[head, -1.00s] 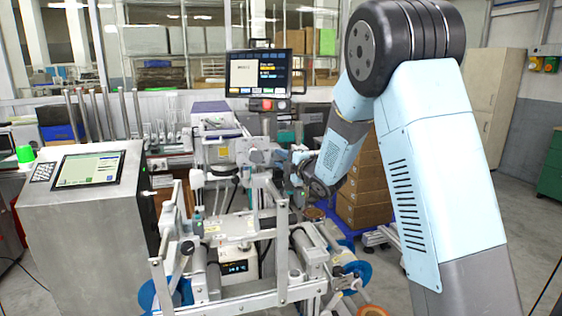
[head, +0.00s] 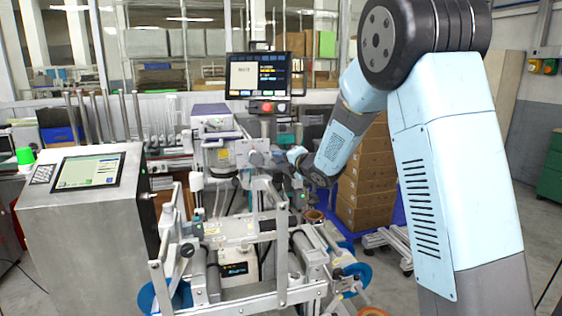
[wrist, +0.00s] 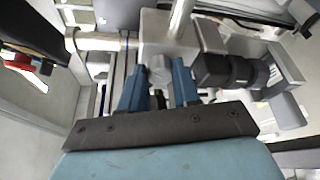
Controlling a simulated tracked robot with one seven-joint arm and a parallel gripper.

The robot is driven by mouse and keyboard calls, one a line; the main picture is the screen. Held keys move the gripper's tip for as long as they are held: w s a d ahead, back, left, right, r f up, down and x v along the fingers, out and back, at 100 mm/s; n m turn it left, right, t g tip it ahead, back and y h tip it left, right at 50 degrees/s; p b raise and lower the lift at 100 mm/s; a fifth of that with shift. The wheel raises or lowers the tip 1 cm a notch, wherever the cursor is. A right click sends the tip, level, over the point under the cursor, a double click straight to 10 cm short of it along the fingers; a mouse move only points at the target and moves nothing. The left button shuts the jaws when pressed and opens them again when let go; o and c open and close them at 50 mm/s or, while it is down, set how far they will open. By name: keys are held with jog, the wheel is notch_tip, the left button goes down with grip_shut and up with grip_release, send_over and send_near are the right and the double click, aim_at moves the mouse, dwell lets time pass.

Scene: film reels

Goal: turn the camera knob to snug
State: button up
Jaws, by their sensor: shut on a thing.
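In the wrist view, the knob (wrist: 159,70) is a small grey round piece on a grey metal block. The two blue fingers of my gripper (wrist: 158,84) stand on either side of it, shut on the knob. A black cylindrical camera (wrist: 230,71) lies just right of the knob on the same mount. In the head view, my gripper (head: 281,160) reaches from the right to the upper part of the machine (head: 240,232). The knob is too small to make out there, and any mark on it cannot be read.
A monitor (head: 258,75) with a red button below stands behind the machine. A steel cabinet (head: 85,220) with a touch screen is at left. Stacked cardboard boxes (head: 365,185) stand behind my arm. Metal rails and posts crowd the space around the gripper.

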jog(key=shift+s+a+f, duration=0.15)
jog(key=shift+f, duration=0.25)
jog(key=o, duration=1.1)
jog(key=shift+r, duration=0.2)
jog(key=shift+c, duration=0.2)
jog(key=v, duration=1.3)
jog(key=shift+s+d, duration=0.15)
jog(key=shift+d, duration=0.25)
